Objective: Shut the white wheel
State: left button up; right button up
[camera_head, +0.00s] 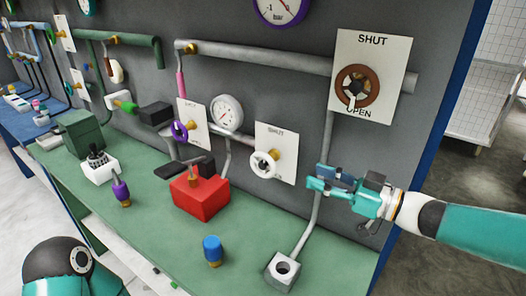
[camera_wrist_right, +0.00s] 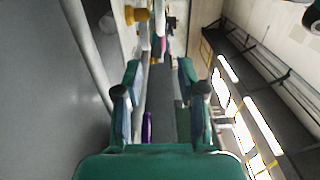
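The white wheel (camera_head: 263,163) is a small round handwheel on a brass stem. It sits in front of a white plate (camera_head: 276,150) with "SHUT" printed at its top, on the grey wall panel in the head view. My right gripper (camera_head: 313,176) is to the right of the wheel, apart from it, pointing left. In the right wrist view its two fingers (camera_wrist_right: 158,72) stand apart with nothing between them. A brass fitting (camera_wrist_right: 137,14) with something pale beside it shows beyond them; I cannot tell if that is the wheel. My left gripper is out of view.
A brown wheel (camera_head: 357,87) on a larger plate is above right, and a purple wheel (camera_head: 182,130) is to the left. The green bench (camera_head: 165,225) below holds a red box (camera_head: 200,197) and blue-capped piece (camera_head: 212,250).

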aim_at(272, 159)
jog(key=p+x, duration=0.2)
jog(key=x, duration=1.2)
jog(key=shift+w+a, duration=0.2)
jog(key=shift+a, duration=0.15)
grip_shut()
